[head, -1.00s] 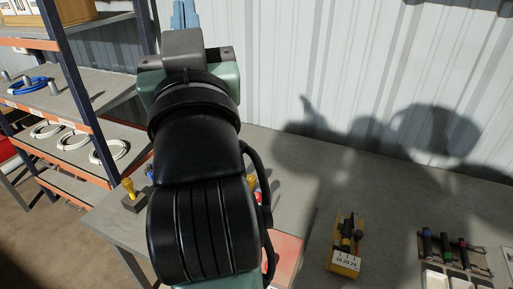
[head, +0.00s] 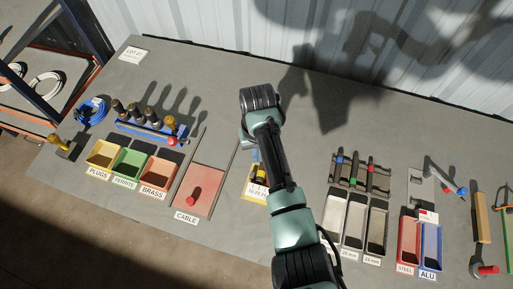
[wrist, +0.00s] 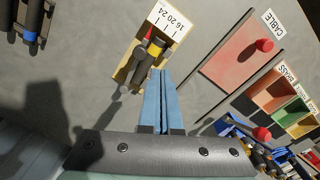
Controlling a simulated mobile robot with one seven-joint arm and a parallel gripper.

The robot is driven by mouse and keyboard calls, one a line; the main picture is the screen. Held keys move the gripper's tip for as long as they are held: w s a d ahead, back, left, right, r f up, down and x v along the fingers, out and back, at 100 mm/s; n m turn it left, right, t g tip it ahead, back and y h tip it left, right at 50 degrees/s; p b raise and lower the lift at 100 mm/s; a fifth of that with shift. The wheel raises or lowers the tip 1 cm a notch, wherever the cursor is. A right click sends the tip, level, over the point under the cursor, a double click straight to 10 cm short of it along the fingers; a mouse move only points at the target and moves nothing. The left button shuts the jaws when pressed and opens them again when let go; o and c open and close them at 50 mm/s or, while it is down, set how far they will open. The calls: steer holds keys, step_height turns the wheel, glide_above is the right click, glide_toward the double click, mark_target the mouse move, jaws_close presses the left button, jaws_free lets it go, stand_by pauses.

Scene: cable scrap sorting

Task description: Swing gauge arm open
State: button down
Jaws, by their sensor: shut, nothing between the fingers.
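The block also shows in the head view (head: 249,194), partly hidden by my arm.
A red cable tray (head: 210,179) and yellow, green and orange bins lie left of my arm. Pale bins (head: 335,212), a rack of tools (head: 359,174) and the red and blue bins (head: 430,243) lie right. Bare bench remains near the back wall.

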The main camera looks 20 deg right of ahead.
step_height(320, 180, down, 7)
steer(key=b, duration=0.6)
steer(key=shift+w+d+r+b, duration=0.15)
steer(key=shift+b, duration=0.2)
steer(key=shift+d+b, duration=0.3)
steer(key=shift+d, duration=0.1)
steer(key=d, duration=0.1)
steer(key=s+d, duration=0.1)
steer(key=d, duration=0.1)
steer(key=s+d, duration=0.1)
steer(key=shift+s+d, duration=0.15)
steer(key=shift+d, duration=0.1)
steer(key=shift+s+d, duration=0.1)
steer(key=shift+d, duration=1.5)
steer(key=shift+a, duration=0.1)
